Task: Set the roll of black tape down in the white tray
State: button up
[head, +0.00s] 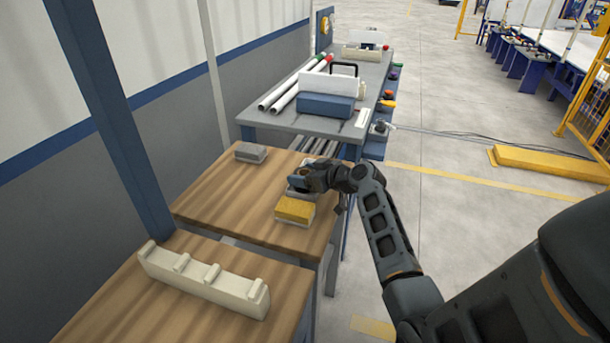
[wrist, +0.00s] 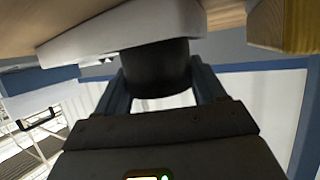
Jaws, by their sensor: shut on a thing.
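The roll of black tape (wrist: 155,68) sits between the two fingers of my gripper (wrist: 160,88) in the wrist view. My gripper is shut on it. The white tray (wrist: 110,32) is right beside the roll's far end; I cannot tell whether they touch. In the head view my gripper (head: 298,182) is low over the wooden table, and a pale edge of the tray (head: 291,193) shows under it. The roll cannot be made out there, as the gripper hides it.
A yellow block (head: 295,210) in a pale holder lies just in front of my gripper. A grey block (head: 250,152) lies at the table's back left. A cream slotted rack (head: 203,280) stands on the nearer table. A grey bench (head: 290,118) with pipes and a blue box stands behind.

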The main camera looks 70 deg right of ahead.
jog(key=shift+f, duration=0.35)
jog(key=shift+f+b, duration=0.2)
jog(key=shift+b, duration=0.1)
jog(key=o, duration=1.1)
jog(key=shift+r, duration=0.15)
jog(key=shift+r+p, duration=0.2)
jog(key=shift+p, duration=0.2)
jog(key=b+v, duration=0.1)
jog(key=v, duration=1.1)
jog(key=shift+f, duration=0.15)
